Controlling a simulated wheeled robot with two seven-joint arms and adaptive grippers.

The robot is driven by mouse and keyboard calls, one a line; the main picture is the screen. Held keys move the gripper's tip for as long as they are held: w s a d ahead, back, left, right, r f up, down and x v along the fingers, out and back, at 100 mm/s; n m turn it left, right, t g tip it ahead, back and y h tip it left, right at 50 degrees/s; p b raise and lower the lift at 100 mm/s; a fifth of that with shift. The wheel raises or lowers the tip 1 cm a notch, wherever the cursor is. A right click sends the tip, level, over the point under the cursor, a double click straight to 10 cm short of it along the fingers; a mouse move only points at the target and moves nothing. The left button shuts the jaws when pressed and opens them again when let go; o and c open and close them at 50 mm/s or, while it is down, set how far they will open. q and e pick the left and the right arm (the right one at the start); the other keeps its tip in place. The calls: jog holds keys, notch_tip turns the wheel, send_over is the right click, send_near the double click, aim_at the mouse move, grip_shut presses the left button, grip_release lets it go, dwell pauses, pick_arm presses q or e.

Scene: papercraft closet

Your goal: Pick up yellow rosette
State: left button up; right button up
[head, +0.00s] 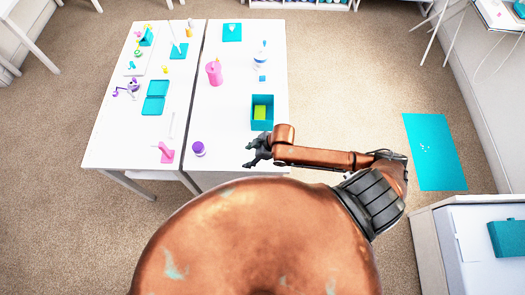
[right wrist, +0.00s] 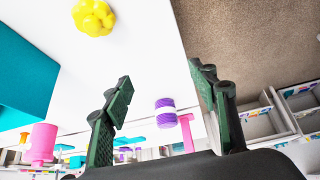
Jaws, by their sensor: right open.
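The yellow rosette (right wrist: 93,16) is a bumpy yellow piece on the white table at the top of the right wrist view. I cannot make it out in the head view, where my arm and body may cover it. My right gripper (head: 249,155) is over the front right part of the table in the head view. In the right wrist view the gripper (right wrist: 160,78) has its two dark fingers wide apart with nothing between them. The rosette is apart from the fingers, beyond the left fingertip. My left gripper does not show.
A teal box (head: 262,126) with a yellow-green inside stands just beyond my right gripper. A purple-and-white jar (head: 198,149) and a pink piece (head: 165,153) lie to the left. A pink canister (head: 214,73) stands farther back. The table's right edge is close to the gripper.

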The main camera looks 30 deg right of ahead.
jog(key=d+r+n+g, duration=0.1)
jog(key=d+r+g, duration=0.1)
jog(key=d, duration=0.8)
jog(key=shift+h, duration=0.4)
jog(key=x, duration=0.2)
jog(key=p+x, duration=0.1)
jog(key=x, duration=0.2)
jog(key=d+x, duration=0.1)
jog(key=x, duration=0.2)
jog(key=shift+w+f+p, duration=0.15)
jog(key=shift+f+p, duration=0.05)
jog(key=shift+p, duration=0.1)
jog(key=shift+c, duration=0.3)
jog(key=c, duration=0.8)
